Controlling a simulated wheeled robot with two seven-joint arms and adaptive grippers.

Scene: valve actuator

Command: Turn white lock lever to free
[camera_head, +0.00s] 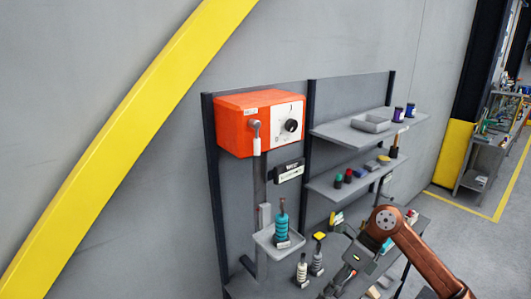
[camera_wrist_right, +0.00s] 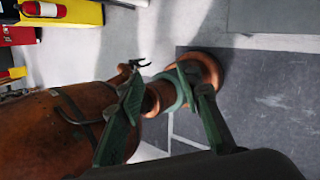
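The orange actuator box (camera_head: 236,128) is mounted high on the grey rack panel in the head view. The white lock lever (camera_head: 257,146) is on its left front and hangs straight down from a grey pivot. A black round knob (camera_head: 291,125) sits on a pale plate to its right. My right arm comes in from the lower right, with its hand low in front of the rack, well below and right of the lever. In the right wrist view, my right gripper (camera_wrist_right: 160,85) has its green fingers spread apart, with nothing visibly held. My left gripper is not in view.
Shelves (camera_head: 345,131) right of the box hold a grey tray (camera_head: 371,123), bottles and small parts. A small tray (camera_head: 266,243) below the lever holds a teal stacked part (camera_head: 282,228). More parts stand on the bench below. The space in front of the box is clear.

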